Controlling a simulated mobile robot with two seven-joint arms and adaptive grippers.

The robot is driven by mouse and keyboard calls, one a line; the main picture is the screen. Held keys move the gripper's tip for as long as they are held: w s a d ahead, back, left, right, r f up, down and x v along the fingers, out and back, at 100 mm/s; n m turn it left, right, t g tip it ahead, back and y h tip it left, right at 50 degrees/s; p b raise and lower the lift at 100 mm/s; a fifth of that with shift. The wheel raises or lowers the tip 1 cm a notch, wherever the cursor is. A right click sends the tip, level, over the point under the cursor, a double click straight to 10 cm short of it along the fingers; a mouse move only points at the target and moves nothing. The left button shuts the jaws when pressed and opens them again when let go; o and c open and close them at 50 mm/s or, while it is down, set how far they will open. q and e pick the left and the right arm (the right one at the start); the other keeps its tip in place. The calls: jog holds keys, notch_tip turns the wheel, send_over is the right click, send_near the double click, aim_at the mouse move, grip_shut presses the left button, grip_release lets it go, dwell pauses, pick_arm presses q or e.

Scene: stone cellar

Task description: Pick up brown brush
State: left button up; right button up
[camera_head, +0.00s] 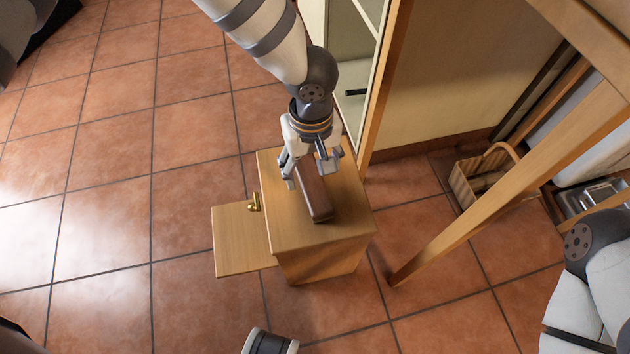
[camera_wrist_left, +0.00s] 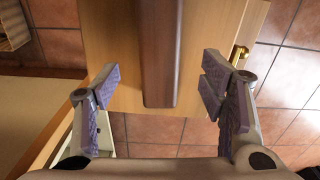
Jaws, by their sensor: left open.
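The brown brush (camera_head: 314,192) is a long brown block lying on top of a small wooden cabinet (camera_head: 345,228). My left gripper (camera_head: 310,176) is over the far end of the brush, coming from above. In the left wrist view the brush (camera_wrist_left: 159,55) lies between the two spread fingers of my left gripper (camera_wrist_left: 163,88), with a gap on each side. The left gripper is open and holds nothing. Part of the brush's far end is hidden by the gripper in the head view. My right arm shows at the right edge, but its gripper is not visible.
The cabinet's door (camera_head: 240,240) with a brass knob (camera_head: 254,203) stands open to the left. A tall shelf unit (camera_head: 372,90) stands just behind the cabinet. A wooden leg (camera_head: 480,200) and a wicker basket (camera_head: 463,185) are to the right. The tiled floor at left is clear.

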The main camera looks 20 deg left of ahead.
aim_at(312, 181)
pick_arm(q)
notch_tip(312, 181, down, 6)
jog(key=shift+w+a+f+b, duration=0.1)
jog(key=shift+w+b, duration=0.05)
jog(key=shift+b, duration=0.65)
jog(key=c, duration=1.3)
jog(key=shift+r, duration=0.2)
